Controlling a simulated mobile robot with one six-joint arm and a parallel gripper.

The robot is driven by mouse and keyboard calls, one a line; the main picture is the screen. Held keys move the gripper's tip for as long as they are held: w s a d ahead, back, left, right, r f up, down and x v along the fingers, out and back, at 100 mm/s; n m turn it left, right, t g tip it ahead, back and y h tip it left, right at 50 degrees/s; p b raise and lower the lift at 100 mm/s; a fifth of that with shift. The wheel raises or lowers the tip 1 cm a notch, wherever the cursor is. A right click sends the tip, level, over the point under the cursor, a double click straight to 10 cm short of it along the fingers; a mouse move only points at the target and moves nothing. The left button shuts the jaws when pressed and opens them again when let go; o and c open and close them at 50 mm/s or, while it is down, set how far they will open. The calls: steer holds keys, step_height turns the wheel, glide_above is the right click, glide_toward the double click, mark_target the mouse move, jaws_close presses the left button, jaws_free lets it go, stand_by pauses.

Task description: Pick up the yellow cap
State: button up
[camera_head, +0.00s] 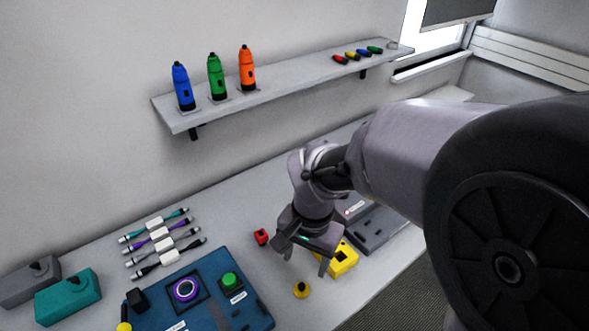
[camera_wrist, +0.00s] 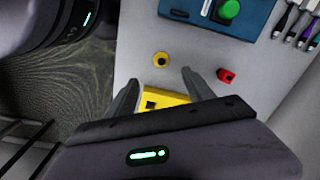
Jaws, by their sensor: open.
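The yellow cap (camera_head: 302,290) is a small round piece with a dark centre, on the grey table near its front edge. In the wrist view the yellow cap (camera_wrist: 160,59) lies just beyond the fingertips, roughly in line with the gap between them. My gripper (camera_head: 306,262) is open and points down over the table, between the cap and a yellow block. In the wrist view my gripper (camera_wrist: 160,78) has nothing between its fingertips. The cap is not touched by the fingers.
The yellow block (camera_head: 344,259) with a square hole sits beside my gripper, partly hidden. A small red piece (camera_head: 261,237) lies behind it. A blue panel (camera_head: 262,320) with a green button (camera_head: 230,280) is left of the cap. Several cables lie further left; a shelf (camera_head: 290,85) hangs above.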

steer(key=b, duration=0.4)
glide_above(302, 286)
steer(key=f, duration=0.9)
steer(key=shift+s+d+f, duration=0.1)
steer(key=shift+s+f, duration=0.15)
steer(key=shift+f, duration=0.1)
steer(key=f+b, duration=0.2)
steer(key=f, duration=0.1)
steer(key=f+b, duration=0.1)
steer(key=f, duration=0.1)
steer(key=shift+w+f, duration=0.1)
steer(key=shift+w, duration=0.2)
steer(key=shift+r, duration=0.2)
jaws_close()
